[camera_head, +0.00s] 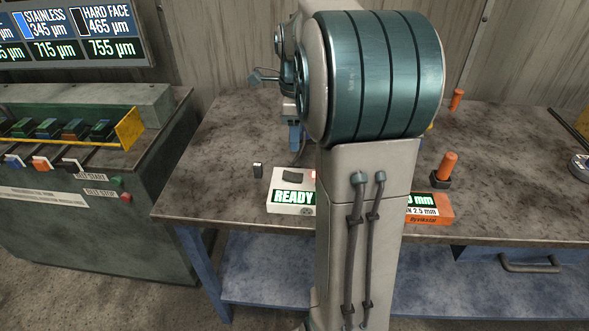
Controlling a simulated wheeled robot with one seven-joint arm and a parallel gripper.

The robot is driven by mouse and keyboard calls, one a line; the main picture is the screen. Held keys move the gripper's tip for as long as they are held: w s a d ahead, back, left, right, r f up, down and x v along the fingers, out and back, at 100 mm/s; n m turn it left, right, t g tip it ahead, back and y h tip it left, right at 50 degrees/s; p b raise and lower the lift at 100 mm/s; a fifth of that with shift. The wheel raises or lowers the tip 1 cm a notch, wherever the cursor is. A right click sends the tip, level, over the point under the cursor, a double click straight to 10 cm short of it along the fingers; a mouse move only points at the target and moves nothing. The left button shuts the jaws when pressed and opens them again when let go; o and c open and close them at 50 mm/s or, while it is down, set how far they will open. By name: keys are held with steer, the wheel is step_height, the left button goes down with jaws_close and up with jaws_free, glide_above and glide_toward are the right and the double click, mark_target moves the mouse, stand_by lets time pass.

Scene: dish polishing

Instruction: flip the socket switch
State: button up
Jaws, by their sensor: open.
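My arm fills the middle of the view and hides much of the bench behind it. What looks like my gripper (265,77) shows small, just left of the arm's big teal joint, with its thin fingers apart and nothing seen between them. It is above the bench's back part, apart from the things on the bench top. I cannot pick out a socket switch for certain. A white box (291,209) with a lit READY sign and a dark piece on top lies on the bench.
An orange box (431,209) with a lit display and an orange-handled piece (446,167) stand right of my arm. A green cabinet (88,225) with a row of switches is at left, below a thickness display (72,34). The left bench top (213,165) is clear.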

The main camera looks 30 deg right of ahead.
mark_target(295, 176)
step_height(295, 176, down, 12)
steer(key=shift+r, duration=0.1)
stand_by(0.4)
steer(key=c, duration=1)
